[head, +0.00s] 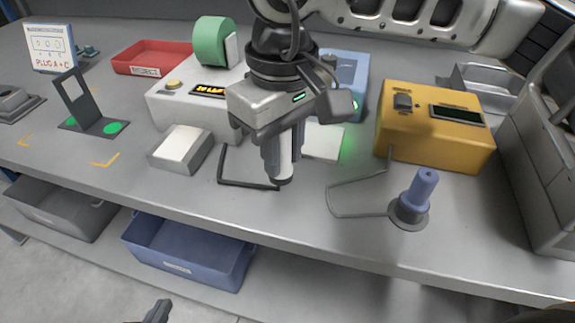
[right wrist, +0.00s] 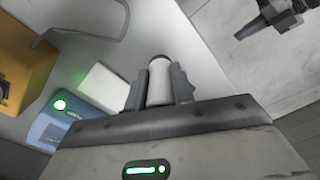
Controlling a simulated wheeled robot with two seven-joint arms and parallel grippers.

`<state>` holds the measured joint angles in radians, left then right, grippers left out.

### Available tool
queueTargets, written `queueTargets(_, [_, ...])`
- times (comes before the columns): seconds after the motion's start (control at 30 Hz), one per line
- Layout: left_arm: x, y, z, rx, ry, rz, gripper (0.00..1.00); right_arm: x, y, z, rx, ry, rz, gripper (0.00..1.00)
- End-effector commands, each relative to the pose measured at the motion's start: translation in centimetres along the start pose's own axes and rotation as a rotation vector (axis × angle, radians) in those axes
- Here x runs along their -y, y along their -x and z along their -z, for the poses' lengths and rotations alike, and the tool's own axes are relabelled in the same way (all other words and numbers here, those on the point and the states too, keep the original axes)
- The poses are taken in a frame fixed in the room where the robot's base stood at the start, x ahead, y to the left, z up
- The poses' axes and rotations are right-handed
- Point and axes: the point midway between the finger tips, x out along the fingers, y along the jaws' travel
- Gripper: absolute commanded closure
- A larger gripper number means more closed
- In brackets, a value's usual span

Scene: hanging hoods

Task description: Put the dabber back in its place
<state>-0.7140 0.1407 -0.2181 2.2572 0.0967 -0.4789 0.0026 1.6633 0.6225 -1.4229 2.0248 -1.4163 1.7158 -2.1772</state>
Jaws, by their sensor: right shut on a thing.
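My right gripper (head: 281,160) hangs over the bench middle, pointing down. It is shut on a pale cylinder (head: 285,152) with a dark lower end, which looks like the dabber. In the right wrist view the cylinder (right wrist: 159,82) sits between both fingers; they hide its sides. I cannot tell whether its lower end touches the bench. A dark angled bracket (head: 247,184) lies just beside it on the bench. My left gripper (head: 157,312) shows only partly at the bottom edge, below the bench, and its jaws are unclear.
A blue-handled tool (head: 423,188) stands in a dark round base at right, beside a thin wire frame (head: 358,215). A yellow box (head: 435,128), a white display box (head: 185,105) and a white-topped block (head: 181,149) stand nearby. The bench's front strip is mostly clear.

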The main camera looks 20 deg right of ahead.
Motion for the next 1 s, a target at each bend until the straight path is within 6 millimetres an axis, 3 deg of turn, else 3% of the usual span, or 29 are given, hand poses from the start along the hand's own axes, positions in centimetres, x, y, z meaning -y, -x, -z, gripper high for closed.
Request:
queueTargets(0.3, [0.0, -0.1, -0.2, 0.0, -0.001, 0.0, 1.0, -0.8, -3.7, -0.1, 0.004, -0.001, 0.0, 0.9])
queueTargets(0.7, [0.1, -0.4, -0.6, -0.003, -0.002, 0.0, 1.0, -0.8, -4.5, 0.0, 0.001, -0.001, 0.0, 0.9])
queueTargets(0.73, [0.1, -0.3, -0.5, -0.005, -0.003, 0.0, 1.0, -0.8, -4.5, 0.0, 0.001, -0.001, 0.0, 0.73])
queueTargets(0.8, [0.0, -0.2, -0.3, -0.005, -0.003, 0.0, 1.0, -0.8, -4.3, 0.0, 0.001, -0.001, 0.0, 0.54])
queueTargets(1.0, [0.0, -0.2, -0.2, -0.007, -0.003, -0.001, 1.0, -0.8, -4.3, 0.0, 0.001, -0.001, 0.0, 0.54])
